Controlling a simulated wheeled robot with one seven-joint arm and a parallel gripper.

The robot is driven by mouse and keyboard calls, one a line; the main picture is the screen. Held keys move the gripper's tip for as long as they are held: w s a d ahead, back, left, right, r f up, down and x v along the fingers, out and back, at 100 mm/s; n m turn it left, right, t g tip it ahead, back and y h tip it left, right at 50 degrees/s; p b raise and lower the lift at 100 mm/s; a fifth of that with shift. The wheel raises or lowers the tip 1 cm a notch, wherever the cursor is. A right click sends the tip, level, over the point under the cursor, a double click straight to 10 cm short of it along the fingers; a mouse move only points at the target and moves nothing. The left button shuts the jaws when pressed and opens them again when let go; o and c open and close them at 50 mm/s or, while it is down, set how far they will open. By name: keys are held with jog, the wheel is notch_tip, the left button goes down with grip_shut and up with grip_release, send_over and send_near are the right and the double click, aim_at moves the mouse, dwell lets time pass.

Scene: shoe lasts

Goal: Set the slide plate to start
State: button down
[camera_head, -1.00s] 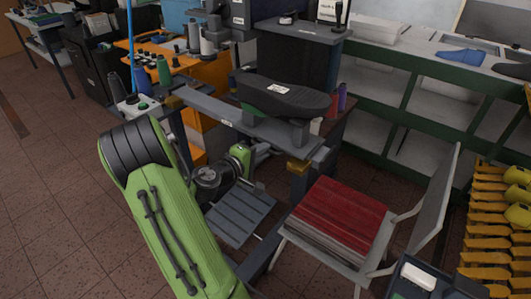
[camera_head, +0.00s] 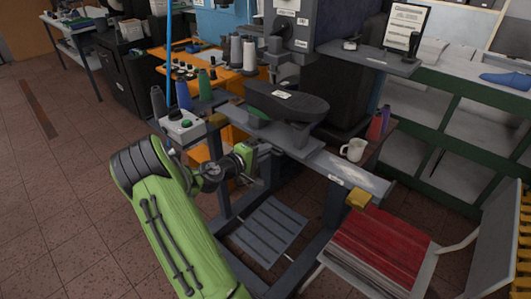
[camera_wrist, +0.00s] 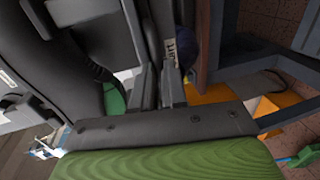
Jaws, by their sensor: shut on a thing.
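In the head view, a grey slide plate (camera_head: 303,145) sits on a long grey rail (camera_head: 365,180) with yellow blocks at its ends. It carries a dark sole-shaped form (camera_head: 285,103) with a white label. The plate stands about mid-rail, apart from the right end. My gripper (camera_head: 258,157) is at the near side of the rail, left of the plate's middle. In the wrist view my gripper (camera_wrist: 158,88) has its fingers close together on a narrow grey part beside the dark form (camera_wrist: 55,65). The gripped part is mostly hidden by the fingers.
A slatted pedal (camera_head: 270,230) lies below. A chair with red sheets (camera_head: 380,250) stands at right.

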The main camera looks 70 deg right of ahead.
jog(key=shift+w+d, duration=0.15)
jog(key=shift+w, duration=0.2)
jog(key=c, duration=1.2)
grip_release()
jog(key=shift+o, duration=0.2)
jog(key=p+v, duration=0.2)
jog(key=v, duration=1.4)
